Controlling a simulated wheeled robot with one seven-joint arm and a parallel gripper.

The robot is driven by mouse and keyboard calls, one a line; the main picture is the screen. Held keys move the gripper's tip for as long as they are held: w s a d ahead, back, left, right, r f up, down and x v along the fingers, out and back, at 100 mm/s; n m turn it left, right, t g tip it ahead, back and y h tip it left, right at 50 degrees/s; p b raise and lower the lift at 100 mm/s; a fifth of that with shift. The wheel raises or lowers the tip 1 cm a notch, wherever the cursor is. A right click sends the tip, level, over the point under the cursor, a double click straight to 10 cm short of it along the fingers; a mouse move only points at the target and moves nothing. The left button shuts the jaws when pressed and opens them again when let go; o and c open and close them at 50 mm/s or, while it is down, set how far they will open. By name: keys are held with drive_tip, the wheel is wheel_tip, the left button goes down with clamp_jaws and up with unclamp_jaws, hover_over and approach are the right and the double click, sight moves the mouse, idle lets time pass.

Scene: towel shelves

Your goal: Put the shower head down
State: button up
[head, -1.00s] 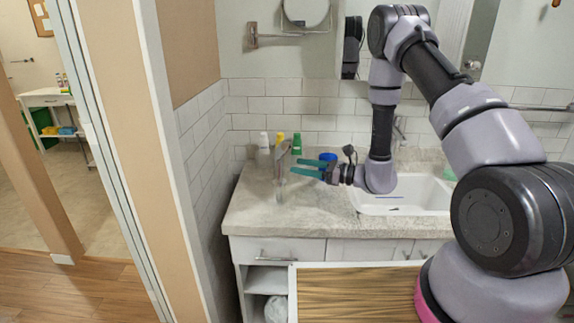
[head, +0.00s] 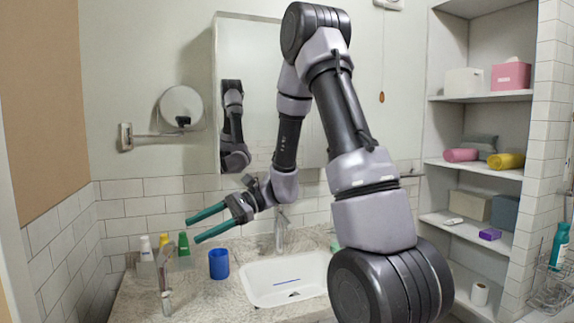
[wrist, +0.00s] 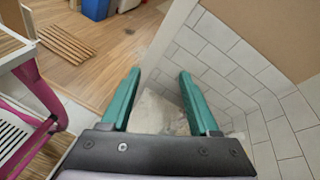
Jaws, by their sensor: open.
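The shower head (head: 164,264) is a slim grey-silver piece at the left end of the stone counter (head: 135,303), roughly upright with its upper part tilted. My gripper (head: 192,231) has teal fingers spread apart with nothing between them. It is in the air above the counter, up and to the right of the shower head and clear of it. In the wrist view my gripper (wrist: 160,72) is also open and empty; I cannot make out the shower head there.
White, yellow and green bottles (head: 183,244) and a blue cup (head: 219,263) stand near the shower head. A white sink (head: 262,283) is right of them. A round mirror (head: 181,108) juts from the wall. Shelves (head: 480,170) with towels and boxes stand at the right.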

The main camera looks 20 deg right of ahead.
drive_tip(key=s+d+r+n+t+h, duration=0.7)
drive_tip(key=s+d+r+h, duration=0.5)
drive_tip(key=d+r, duration=0.4)
drive_tip(key=shift+s+d+n+t, duration=0.3)
drive_tip(key=shift+s+d+t, duration=0.1)
drive_tip(key=shift+t, duration=0.7)
